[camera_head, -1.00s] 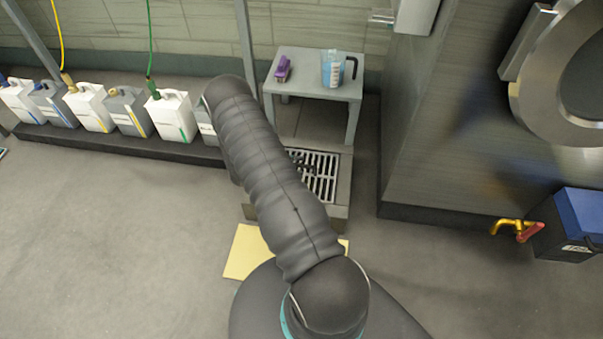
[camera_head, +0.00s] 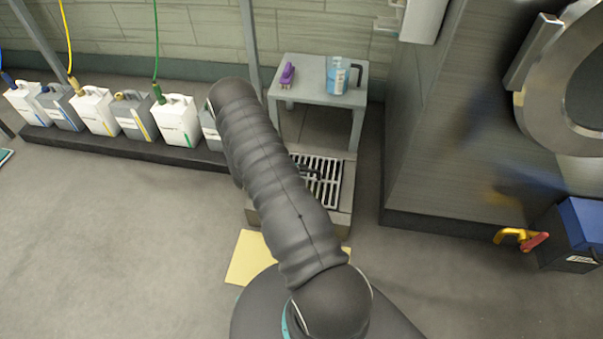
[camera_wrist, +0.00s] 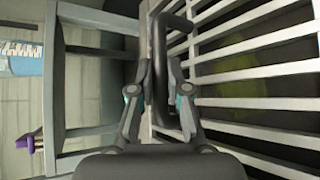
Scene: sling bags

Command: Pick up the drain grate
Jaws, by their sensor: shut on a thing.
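The drain grate (camera_head: 325,185) is a light metal grid of bars with a dark handle, partly hidden behind my arm in the head view. In the wrist view the grate's bars (camera_wrist: 250,85) fill the right side, with a dark gap under them. My gripper (camera_wrist: 160,75) is shut on the grate's dark bar handle, which runs between the fingers. In the head view my fingers are mostly hidden by my arm. I cannot tell whether the grate is lifted off its seat.
A small grey table (camera_head: 310,90) stands just behind the grate, with a purple brush (camera_head: 287,74) and a measuring jug (camera_head: 337,77) on it. Several jerrycans (camera_head: 178,122) line a low ledge at left. A steel machine stands at right. A yellow sheet (camera_head: 248,260) lies on the floor.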

